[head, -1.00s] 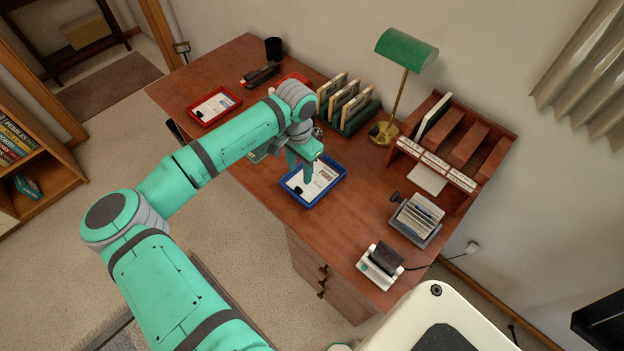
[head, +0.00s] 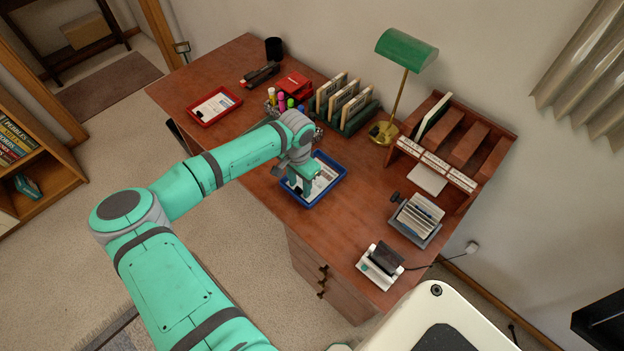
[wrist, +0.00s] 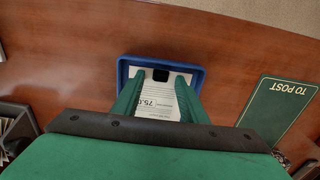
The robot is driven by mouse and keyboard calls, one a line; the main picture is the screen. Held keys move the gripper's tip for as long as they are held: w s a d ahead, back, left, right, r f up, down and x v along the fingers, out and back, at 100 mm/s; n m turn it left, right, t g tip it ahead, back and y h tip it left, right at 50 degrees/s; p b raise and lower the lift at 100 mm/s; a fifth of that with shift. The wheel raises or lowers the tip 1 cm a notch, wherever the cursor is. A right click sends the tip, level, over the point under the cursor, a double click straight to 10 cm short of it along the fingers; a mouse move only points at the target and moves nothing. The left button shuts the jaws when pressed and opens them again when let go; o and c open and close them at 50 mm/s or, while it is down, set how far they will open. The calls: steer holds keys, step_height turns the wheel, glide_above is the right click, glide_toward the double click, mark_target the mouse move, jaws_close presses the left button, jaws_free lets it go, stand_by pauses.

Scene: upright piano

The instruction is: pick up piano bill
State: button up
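A white printed bill with a black clip (wrist: 161,101) lies in a blue tray (head: 338,187) on the desk. In the wrist view its large print reads "75.0"; I cannot read the word piano on it. My gripper (wrist: 160,84) is over the tray, with its two green fingers apart on either side of the sheet and the black clip between their tips. In the head view my gripper (head: 302,190) hides the left part of the tray. I cannot tell whether the fingertips touch the paper.
A red tray (head: 213,106) with another clipped sheet lies at the left. A green "TO POST" mat (wrist: 280,108) is beside the tray.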

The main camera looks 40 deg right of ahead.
jaws_close()
steer(key=shift+r, duration=0.1)
